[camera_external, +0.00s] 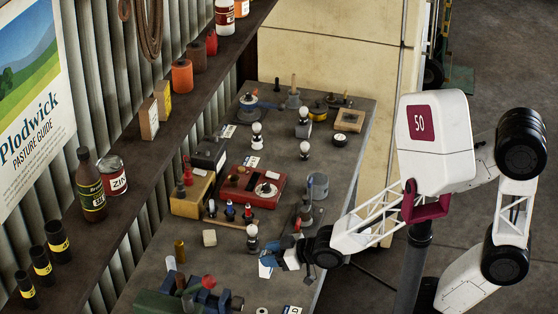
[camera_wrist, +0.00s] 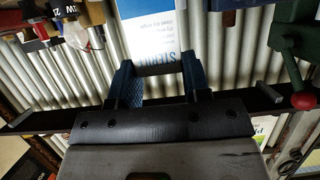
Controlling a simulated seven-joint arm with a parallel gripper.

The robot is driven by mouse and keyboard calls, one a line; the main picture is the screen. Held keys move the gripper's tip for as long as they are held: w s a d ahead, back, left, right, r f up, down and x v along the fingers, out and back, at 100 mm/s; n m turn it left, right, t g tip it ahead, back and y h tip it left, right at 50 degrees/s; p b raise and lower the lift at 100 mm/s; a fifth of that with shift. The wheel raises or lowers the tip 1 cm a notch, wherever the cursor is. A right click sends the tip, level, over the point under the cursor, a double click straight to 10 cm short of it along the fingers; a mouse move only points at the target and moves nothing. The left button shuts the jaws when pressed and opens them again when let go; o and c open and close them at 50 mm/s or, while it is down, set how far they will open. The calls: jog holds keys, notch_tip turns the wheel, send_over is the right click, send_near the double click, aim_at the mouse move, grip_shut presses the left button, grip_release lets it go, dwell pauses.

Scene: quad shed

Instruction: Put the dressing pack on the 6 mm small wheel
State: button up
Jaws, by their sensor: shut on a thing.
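The dressing pack (camera_wrist: 147,30), white and blue with the printed start of "STERIL", is between the blue-padded fingers of my gripper (camera_wrist: 158,68) in the wrist view. In the external view my gripper (camera_external: 283,252) is low over the near right part of the bench, shut on the pack (camera_external: 265,269), which shows as a small pale patch. Whether the pack touches the bench is unclear. Several small wheel-like or knobbed pieces stand on the bench; I cannot tell which is the 6 mm small wheel, as the labels are too small to read.
The bench (camera_external: 225,262) is crowded. A red box (camera_external: 248,186) with a round fitting stands mid-bench, a grey cup (camera_external: 318,186) to its right, a knobbed white-and-black piece (camera_external: 252,234) near my gripper. A green vice-like tool (camera_external: 160,303) is at the near end. A shelf (camera_external: 150,172) with bottles runs left.

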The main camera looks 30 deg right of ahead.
notch_tip(320, 180, up, 8)
jog(key=r, duration=0.1)
jog(key=w+d+m+t+h, duration=0.4)
jog(key=w+d+m+h, duration=0.25)
jog(key=w+d, duration=1.25)
jog(key=w+d+m+h, duration=0.2)
jog(key=w+d+h, duration=0.15)
jog(key=d, duration=0.65)
jog(key=w+d+f+m+g+h, duration=0.1)
jog(key=w+d+m+h, duration=0.3)
jog(key=d, duration=0.7)
jog(key=w+d+m+h, duration=0.1)
jog(key=w+d, duration=0.4)
jog(key=d, duration=0.5)
notch_tip(320, 180, down, 5)
jog(key=w+d+f, duration=0.1)
jog(key=w+d, duration=0.3)
jog(key=w, duration=1.1)
jog(key=shift+w+f, duration=0.2)
